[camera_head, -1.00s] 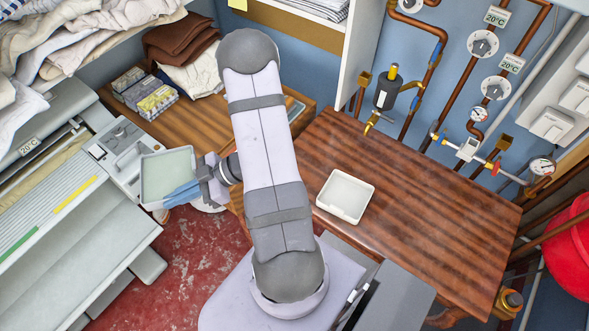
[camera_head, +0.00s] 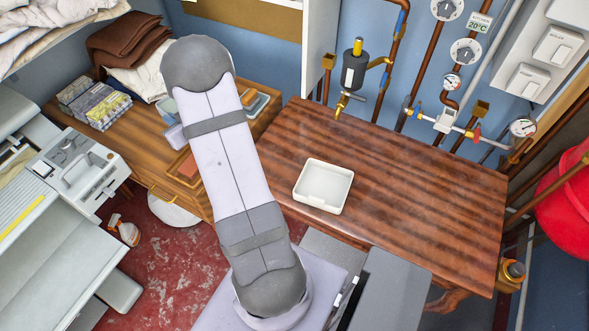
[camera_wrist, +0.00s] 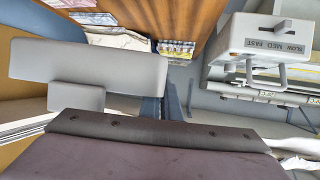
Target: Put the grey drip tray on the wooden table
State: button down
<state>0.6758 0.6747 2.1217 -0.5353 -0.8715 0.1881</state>
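The reddish-brown wooden table (camera_head: 420,200) fills the right of the head view. A shallow off-white tray (camera_head: 323,186) lies on it, left of its middle. My arm hides my gripper in the head view. A pale grey piece (camera_head: 174,137) shows at the arm's left edge; I cannot tell whether it is a tray or part of my wrist. In the wrist view, a broad grey panel (camera_wrist: 90,65) with a smaller block under it is at left, and narrow blue parts show near the middle. I cannot tell what the panel is, nor whether my gripper holds anything.
A lighter wooden side table (camera_head: 155,163) at left holds patterned boxes (camera_head: 95,103), folded cloth (camera_head: 120,45) and a small grey-blue tray (camera_head: 257,103). The ironer (camera_head: 75,175) stands at far left. A tap (camera_head: 341,103) sticks out behind the table. The table's right half is clear.

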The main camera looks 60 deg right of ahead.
jog(key=d+m+h+b, duration=0.1)
jog(key=d, duration=0.1)
jog(key=s+d+f+m+g+h, duration=0.1)
jog(key=d, duration=0.1)
jog(key=s+d+m+h+b, duration=0.1)
jog(key=d+h, duration=0.1)
jog(key=d, duration=0.1)
jog(key=shift+f+m+g+b, duration=0.2)
jog(key=shift+m+g+b, duration=0.1)
jog(key=shift+m+b, duration=0.1)
jog(key=s+d+m+g+h+b, duration=0.1)
jog(key=s+d+f+m+g+h+b, duration=0.1)
jog(key=s+d, duration=0.1)
jog(key=s+d+f+m+g+h+b, duration=0.1)
jog(key=d+m, duration=0.1)
jog(key=shift+s+d+h, duration=0.25)
jog(key=shift+s+h, duration=0.05)
jog(key=shift+s, duration=0.05)
jog(key=s+d+f+m+g+h+b, duration=0.3)
jog(key=s+f+m+g+b, duration=0.4)
jog(key=s, duration=0.4)
jog(key=shift+g, duration=0.7)
jog(key=shift+s+a+f+p, duration=0.1)
jog(key=shift+f+p, duration=0.2)
jog(key=shift+f, duration=2.3)
jog(key=shift+a+f+p, duration=0.1)
jog(key=shift+f+p, duration=0.15)
jog(key=shift+f, duration=2.3)
